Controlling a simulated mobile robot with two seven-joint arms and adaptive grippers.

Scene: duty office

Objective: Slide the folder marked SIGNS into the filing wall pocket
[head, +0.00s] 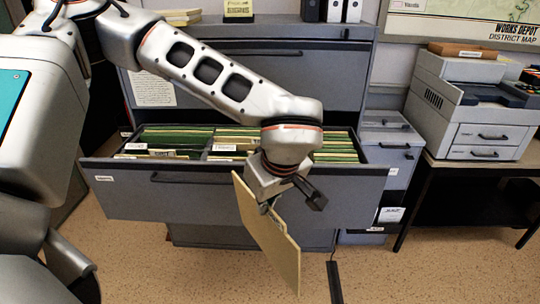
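A manila folder (272,245) hangs tilted in front of the open file drawer, clear of the floor. My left gripper (277,204) is shut on its upper edge. A dark finger of the gripper sticks out to the right of the folder. No SIGNS marking can be read on the folder from here. I cannot pick out a filing wall pocket in this view. My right gripper is not in view.
The grey cabinet's open drawer (220,197) is full of green and manila folders and juts out behind the held folder. A small grey cabinet (388,150) and a table with a printer (470,110) stand to the right. Speckled floor (420,275) in front is mostly free.

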